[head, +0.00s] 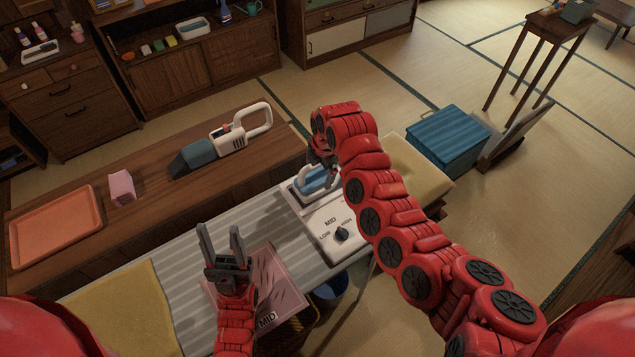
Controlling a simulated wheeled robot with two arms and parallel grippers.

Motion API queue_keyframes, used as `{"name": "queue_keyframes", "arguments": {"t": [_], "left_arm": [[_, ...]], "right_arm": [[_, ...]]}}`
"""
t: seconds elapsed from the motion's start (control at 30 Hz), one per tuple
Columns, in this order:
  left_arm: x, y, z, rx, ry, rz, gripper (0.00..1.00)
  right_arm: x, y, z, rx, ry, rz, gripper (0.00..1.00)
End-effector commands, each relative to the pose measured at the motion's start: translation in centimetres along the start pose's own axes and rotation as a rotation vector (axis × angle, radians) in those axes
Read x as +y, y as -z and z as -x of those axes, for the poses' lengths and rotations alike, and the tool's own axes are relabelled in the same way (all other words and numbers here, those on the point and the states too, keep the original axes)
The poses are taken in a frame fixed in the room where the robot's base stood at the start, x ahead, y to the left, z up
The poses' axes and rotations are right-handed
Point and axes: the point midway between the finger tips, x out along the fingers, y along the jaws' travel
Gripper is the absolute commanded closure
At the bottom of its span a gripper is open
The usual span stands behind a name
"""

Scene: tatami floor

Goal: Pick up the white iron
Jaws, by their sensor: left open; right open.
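The white iron (303,193), with blue on its upper part, sits at the far end of a white dial panel (322,221) marked LOW, MID and HIGH. My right gripper (328,165) is open just above the iron's right part, with its wrist hiding some of it. I cannot tell whether the fingers touch the iron. My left gripper (221,240) is open and empty, pointing away from me over the striped ironing board (168,232). A pink cloth (280,280) with a MID label lies beside it.
A wooden bench (150,205) behind the board holds an orange tray (55,228), a pink block (121,186) and a white handheld vacuum (235,138). A yellow cloth (120,310) lies at the left. A blue-lidded box (447,135) stands on the floor to the right.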

Motion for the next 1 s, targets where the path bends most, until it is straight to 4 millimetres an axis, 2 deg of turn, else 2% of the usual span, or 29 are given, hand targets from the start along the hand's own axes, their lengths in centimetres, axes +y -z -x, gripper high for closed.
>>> {"name": "queue_keyframes", "arguments": {"t": [0.03, 0.1, 0.33, 0.37, 0.9, 1.0], "left_arm": [[0.07, -0.25, 1.48, 0.000, 0.000, 0.000, 0.50], [0.10, -0.34, 1.97, 0.000, 0.000, 0.000, 0.50], [0.08, -0.29, 1.71, 0.000, 0.000, 0.000, 0.50], [0.09, -0.29, 1.71, 0.000, 0.000, 0.000, 0.50], [0.09, -0.29, 1.72, 0.000, 0.000, 0.000, 0.50], [0.08, -0.29, 1.70, 0.000, 0.000, 0.000, 0.50]], "right_arm": [[-0.20, -0.11, -1.60, -0.003, 0.002, 0.000, 0.00], [-0.14, -0.14, -2.20, -0.003, 0.001, -0.001, 0.00], [0.00, -0.08, -2.02, -0.001, 0.000, -0.002, 0.00], [0.01, -0.09, -2.01, -0.001, -0.001, -0.002, 0.04], [-0.03, -0.12, -2.05, -0.002, 0.000, -0.002, 1.00], [0.01, -0.12, -2.00, -0.002, -0.001, -0.002, 1.00]]}}
